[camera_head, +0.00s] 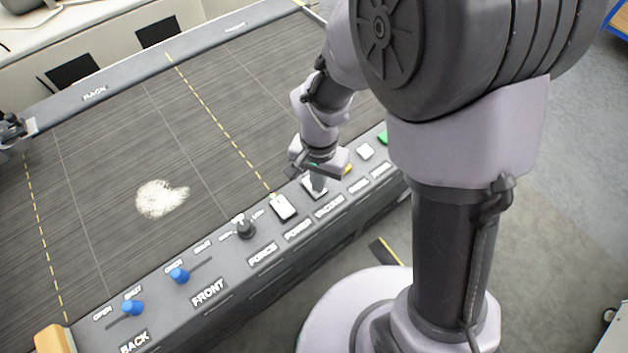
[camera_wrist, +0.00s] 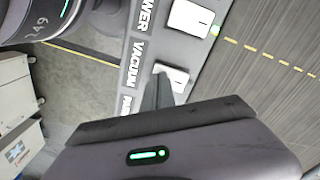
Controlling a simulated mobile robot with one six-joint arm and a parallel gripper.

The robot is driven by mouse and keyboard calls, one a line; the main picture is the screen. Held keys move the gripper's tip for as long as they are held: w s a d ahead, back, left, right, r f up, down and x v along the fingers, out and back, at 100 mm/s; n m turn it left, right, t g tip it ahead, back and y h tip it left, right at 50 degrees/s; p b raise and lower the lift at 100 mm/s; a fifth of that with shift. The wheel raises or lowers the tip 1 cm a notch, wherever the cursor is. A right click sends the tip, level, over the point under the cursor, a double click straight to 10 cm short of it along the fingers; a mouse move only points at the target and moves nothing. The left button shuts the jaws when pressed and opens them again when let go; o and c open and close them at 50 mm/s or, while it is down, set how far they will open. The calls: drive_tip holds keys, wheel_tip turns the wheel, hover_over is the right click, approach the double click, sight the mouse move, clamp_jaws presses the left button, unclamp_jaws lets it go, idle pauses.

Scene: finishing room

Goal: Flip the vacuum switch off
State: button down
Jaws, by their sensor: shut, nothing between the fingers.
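The vacuum switch (camera_wrist: 174,76) is a white rocker on the dark front panel, beside the VACUUM label. In the head view the vacuum switch (camera_head: 312,188) is partly hidden by my gripper. My gripper (camera_head: 318,187) points down at it with shut, empty fingers. In the wrist view my gripper (camera_wrist: 160,84) has its fingertips over the edge of the switch on the label side. I cannot tell whether they touch it. A similar white POWER switch (camera_head: 283,207) is to the left, and it shows in the wrist view (camera_wrist: 190,18) with a small green light.
A FORCE knob (camera_head: 245,227) and two blue levers (camera_head: 179,275) sit farther left on the panel. To the right are another white switch (camera_head: 365,151), a yellow part and a green part. A pale powder patch (camera_head: 160,198) lies on the wide dark bed.

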wheel_tip(320, 180, up, 7)
drive_tip(key=p, duration=0.4)
drive_tip(key=shift+f, duration=0.2)
